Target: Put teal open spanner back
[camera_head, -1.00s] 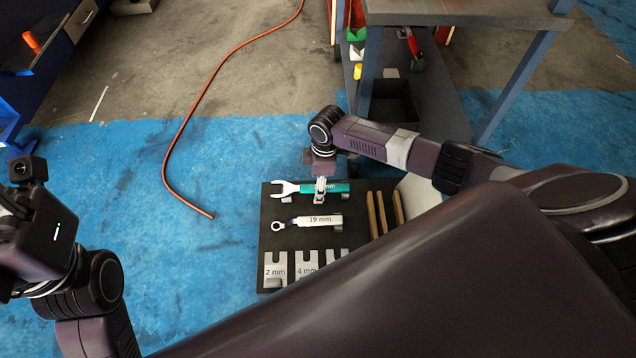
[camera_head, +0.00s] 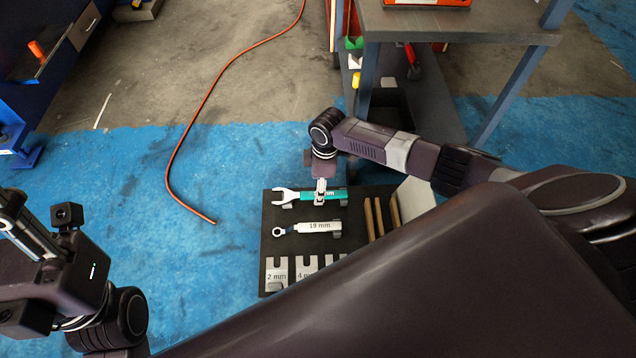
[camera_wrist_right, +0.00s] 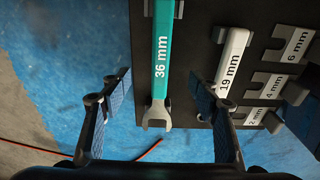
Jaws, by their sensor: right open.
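The teal open spanner (camera_head: 337,195), marked 36 mm, lies along the far edge of a dark tool board (camera_head: 268,240), its grey open jaw pointing left. In the right wrist view the spanner (camera_wrist_right: 161,60) rests at grey holders on the board. My right gripper (camera_head: 320,197) is over the handle. In the wrist view its open fingers (camera_wrist_right: 158,80) stand apart on either side of the spanner, with gaps and no grip. My left arm's end (camera_head: 55,265) is at the left edge; its fingers cannot be made out.
A 19 mm spanner (camera_head: 318,227) lies beside the teal one. Labelled grey holders (camera_head: 277,272) line the near side, and wooden handles (camera_head: 373,218) stand to the right. A table (camera_head: 450,25) is behind; an orange cable (camera_head: 180,150) crosses the floor.

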